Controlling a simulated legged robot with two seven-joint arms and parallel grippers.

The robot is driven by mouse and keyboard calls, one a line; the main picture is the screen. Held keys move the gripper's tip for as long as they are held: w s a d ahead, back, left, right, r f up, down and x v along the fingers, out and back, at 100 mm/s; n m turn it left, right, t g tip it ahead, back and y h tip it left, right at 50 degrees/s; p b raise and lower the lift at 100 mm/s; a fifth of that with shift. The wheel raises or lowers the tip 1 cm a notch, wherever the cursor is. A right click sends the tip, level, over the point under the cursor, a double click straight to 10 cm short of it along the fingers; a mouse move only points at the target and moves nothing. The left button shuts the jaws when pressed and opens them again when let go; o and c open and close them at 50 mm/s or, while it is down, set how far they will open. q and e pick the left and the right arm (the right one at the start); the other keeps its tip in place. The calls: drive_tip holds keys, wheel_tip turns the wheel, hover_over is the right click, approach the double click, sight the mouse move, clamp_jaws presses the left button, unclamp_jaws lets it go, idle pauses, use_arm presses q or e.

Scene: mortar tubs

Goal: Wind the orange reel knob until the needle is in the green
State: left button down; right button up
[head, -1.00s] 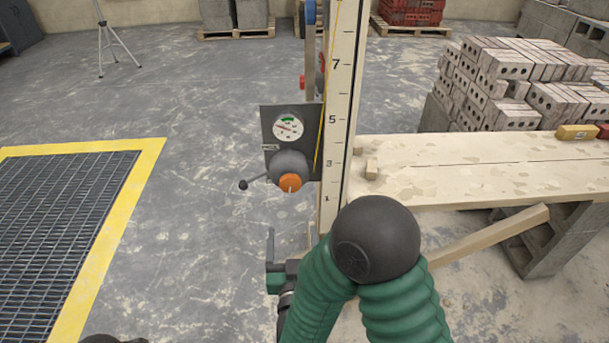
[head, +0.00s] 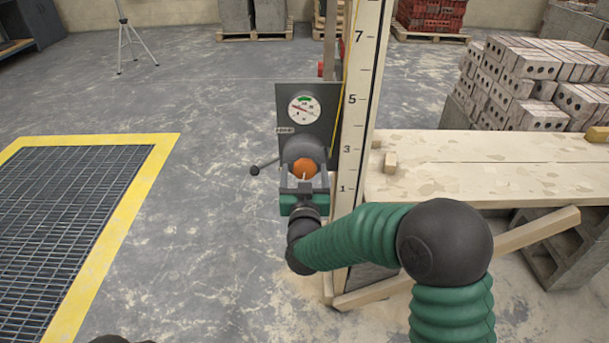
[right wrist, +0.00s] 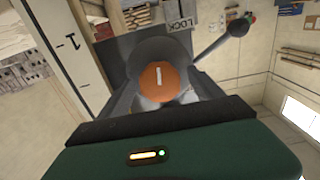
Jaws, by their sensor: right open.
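The orange reel knob (head: 305,168) sits at the front of a grey reel housing on a dark panel. It also shows in the right wrist view (right wrist: 159,82), with a white mark across its face. The round gauge (head: 305,109) is above it, with a green band at the top. Its thin needle seems to point to the upper left, outside the green. My right gripper (head: 305,174) is open in front of the knob, one finger on each side. The wrist view shows the knob between the fingers; contact cannot be told.
A lever with a black ball (head: 255,170) sticks out left of the housing. A numbered wooden post (head: 362,120) stands close on the right, beside a plank bench (head: 450,165). A yellow-edged floor grate (head: 70,230) lies left. The floor between is clear.

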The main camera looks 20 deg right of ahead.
drive_tip(key=shift+c, duration=0.4)
drive_tip(key=c, duration=1.3)
drive_tip(key=shift+m, duration=0.3)
drive_tip(key=m+b, duration=0.1)
drive_tip(key=m, duration=0.4)
drive_tip(key=shift+f+m+b, duration=0.1)
drive_tip(key=shift+m+b, duration=0.2)
drive_tip(key=m+b, duration=0.2)
drive_tip(key=m, duration=0.3)
drive_tip(key=shift+s, duration=0.1)
drive_tip(key=shift+m, duration=0.4)
drive_tip(key=o, duration=1.4)
